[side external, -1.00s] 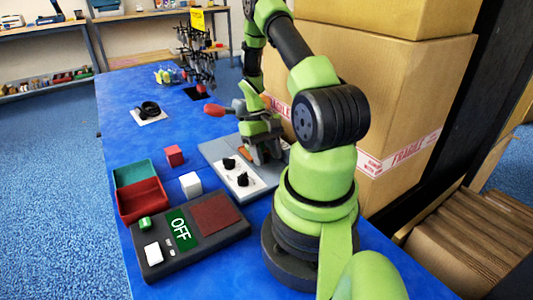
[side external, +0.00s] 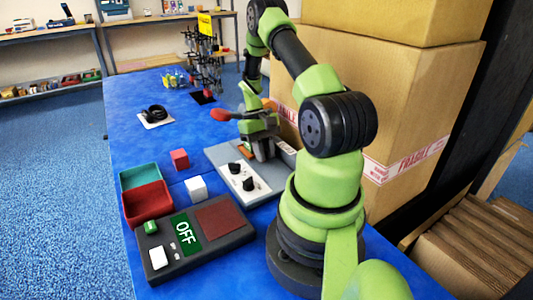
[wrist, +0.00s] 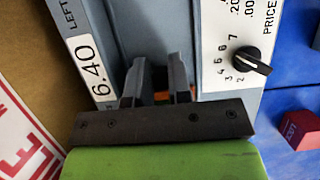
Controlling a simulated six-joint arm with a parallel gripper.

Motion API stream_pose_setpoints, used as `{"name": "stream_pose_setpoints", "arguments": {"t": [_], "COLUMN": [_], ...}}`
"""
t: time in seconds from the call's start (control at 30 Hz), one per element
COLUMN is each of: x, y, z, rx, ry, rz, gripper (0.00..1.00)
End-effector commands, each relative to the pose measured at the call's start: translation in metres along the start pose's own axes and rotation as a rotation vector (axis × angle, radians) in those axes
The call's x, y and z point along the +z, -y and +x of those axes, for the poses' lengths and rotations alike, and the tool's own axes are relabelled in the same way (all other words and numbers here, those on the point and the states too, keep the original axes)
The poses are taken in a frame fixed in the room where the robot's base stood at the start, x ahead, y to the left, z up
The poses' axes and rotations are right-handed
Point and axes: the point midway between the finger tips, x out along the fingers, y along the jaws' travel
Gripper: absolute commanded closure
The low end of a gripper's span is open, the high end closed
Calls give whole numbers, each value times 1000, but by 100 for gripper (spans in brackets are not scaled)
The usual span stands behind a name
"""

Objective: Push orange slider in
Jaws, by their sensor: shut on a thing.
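The orange slider shows as a small orange patch (wrist: 160,96) between my fingers in the wrist view; most of it is hidden by them. It sits on a grey-blue panel (side external: 222,155) lying on the blue table. My gripper (wrist: 156,72) is shut on the slider, its fingers reaching down to the panel beside the label "6.40". In the side view my gripper (side external: 263,150) stands over the far part of the panel, in front of the cardboard boxes. How far in the slider sits cannot be told.
A white plate with two black knobs (side external: 248,184) lies on the panel's near part. A red-tipped handle (side external: 220,114) is left of my gripper. Tall cartons (side external: 400,110) stand close behind. A red cube (side external: 180,158), white cube (side external: 196,188), trays and an "OFF" box (side external: 210,225) lie left.

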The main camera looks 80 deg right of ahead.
Motion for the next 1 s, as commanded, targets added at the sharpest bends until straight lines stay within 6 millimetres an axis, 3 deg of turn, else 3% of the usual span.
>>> {"name": "stream_pose_setpoints", "arguments": {"t": [0.1,0.13,0.23,0.57,1.0], "x": [0,0,0,1,30], "y": [-1,-1,-1,0,0], "z": [0,0,0,-3,-74], "rx": [2,2,1,1,2], "ry": [-3,-3,-2,-2,-6], "rz": [-2,-2,-1,-1,0], "gripper": [100,77,55,55,55]}}
